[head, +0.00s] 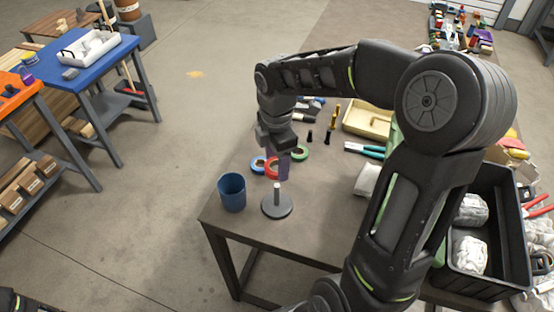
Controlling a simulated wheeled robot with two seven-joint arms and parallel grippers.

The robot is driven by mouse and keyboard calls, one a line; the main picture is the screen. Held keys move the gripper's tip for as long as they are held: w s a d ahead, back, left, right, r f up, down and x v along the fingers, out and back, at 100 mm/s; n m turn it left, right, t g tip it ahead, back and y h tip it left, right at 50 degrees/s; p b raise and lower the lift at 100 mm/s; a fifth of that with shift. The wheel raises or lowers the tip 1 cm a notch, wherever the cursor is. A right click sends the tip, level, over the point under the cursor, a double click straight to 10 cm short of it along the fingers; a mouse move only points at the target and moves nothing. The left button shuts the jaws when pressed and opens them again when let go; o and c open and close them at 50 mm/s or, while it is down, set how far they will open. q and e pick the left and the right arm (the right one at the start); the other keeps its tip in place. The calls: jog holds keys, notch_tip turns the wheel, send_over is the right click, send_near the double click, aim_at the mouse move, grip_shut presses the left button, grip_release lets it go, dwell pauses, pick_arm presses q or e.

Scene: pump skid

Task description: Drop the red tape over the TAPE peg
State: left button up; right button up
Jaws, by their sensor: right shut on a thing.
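My right gripper (277,166) points down over the near left corner of the brown table. It is shut on the red tape (270,169), a roll partly hidden by a finger. The peg (277,187) is a short pale post on a round grey base (276,207), standing upright just below the gripper in the picture. The red tape appears above and slightly left of the post's top, apart from it. No TAPE label can be read. My left gripper is not in view; only a dark part of my body shows at the bottom left.
A blue cup (232,191) stands left of the peg. Small dark bottles, a yellow tray (368,121) and a black crate (488,284) are further right.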

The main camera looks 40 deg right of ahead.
aim_at(277, 185)
jog(key=shift+f+b, duration=1.95)
jog(key=shift+f, duration=0.55)
jog(key=shift+f, duration=0.4)
jog(key=o, duration=1.3)
jog(key=shift+c, duration=0.2)
